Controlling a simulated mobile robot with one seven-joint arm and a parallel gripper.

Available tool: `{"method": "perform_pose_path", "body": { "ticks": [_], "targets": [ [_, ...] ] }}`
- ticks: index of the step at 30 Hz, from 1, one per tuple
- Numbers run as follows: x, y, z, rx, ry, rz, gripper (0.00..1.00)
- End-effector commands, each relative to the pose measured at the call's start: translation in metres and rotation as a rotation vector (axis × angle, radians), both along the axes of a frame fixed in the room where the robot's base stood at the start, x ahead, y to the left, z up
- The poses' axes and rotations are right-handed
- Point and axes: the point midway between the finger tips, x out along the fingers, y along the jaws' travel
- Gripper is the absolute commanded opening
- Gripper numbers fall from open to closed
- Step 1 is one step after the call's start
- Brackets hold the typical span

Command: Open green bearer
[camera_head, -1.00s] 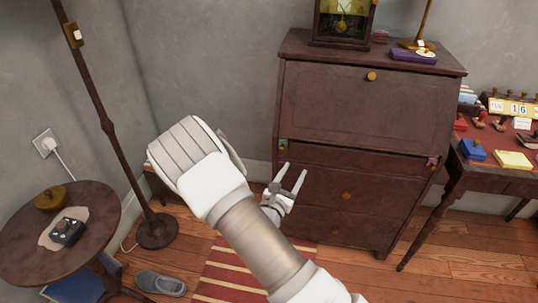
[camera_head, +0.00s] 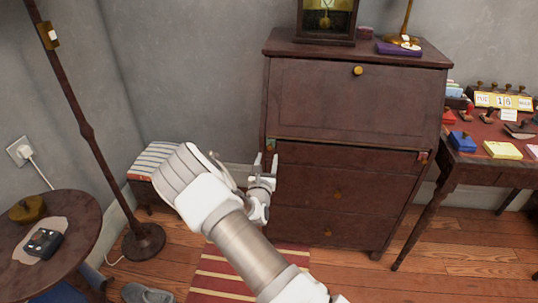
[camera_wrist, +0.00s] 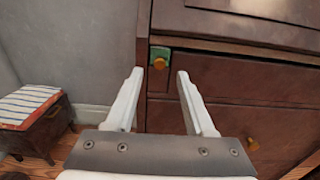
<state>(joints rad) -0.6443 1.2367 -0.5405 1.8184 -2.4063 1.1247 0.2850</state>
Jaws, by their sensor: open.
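The green bearer (camera_wrist: 153,56) is a small green block end with a brass knob (camera_wrist: 160,64), set at the top left of the desk's front, under the fold-down lid. In the head view the green bearer (camera_head: 271,144) shows just above my fingertips. My gripper (camera_head: 266,159) is open and empty, its fingers pointing at the desk. In the wrist view the fingers of my gripper (camera_wrist: 160,74) stand either side of the knob's line, with the knob just beyond the tips. I cannot tell how far off it is. The bearer looks flush with the front.
The dark wooden desk (camera_head: 355,108) has a closed lid and drawers below. A reddish bearer (camera_head: 422,158) sits at its right side. A side table (camera_head: 489,176) with stamps stands right. A striped stool (camera_head: 153,158), floor lamp (camera_head: 83,130) and round table (camera_head: 84,225) stand left.

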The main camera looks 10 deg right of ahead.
Motion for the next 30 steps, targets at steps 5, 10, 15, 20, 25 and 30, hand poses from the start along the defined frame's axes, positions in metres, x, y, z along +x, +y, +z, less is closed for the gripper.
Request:
{"method": "perform_pose_path", "body": {
  "ticks": [5, 10, 15, 20, 25, 30],
  "targets": [
    [0.03, -0.01, -0.002, 0.0, -0.001, 0.0, 0.54],
    [0.044, -0.015, -0.001, 0.0, 0.0, 0.0, 0.54],
    [0.049, -0.016, 0.0, -0.001, 0.0, 0.001, 0.54],
    [0.048, -0.016, 0.0, -0.001, 0.001, 0.001, 0.54],
    [0.048, -0.015, 0.0, -0.001, 0.001, 0.0, 0.31],
    [0.048, -0.015, 0.0, -0.001, 0.001, 0.0, 0.0]
  ]
}}
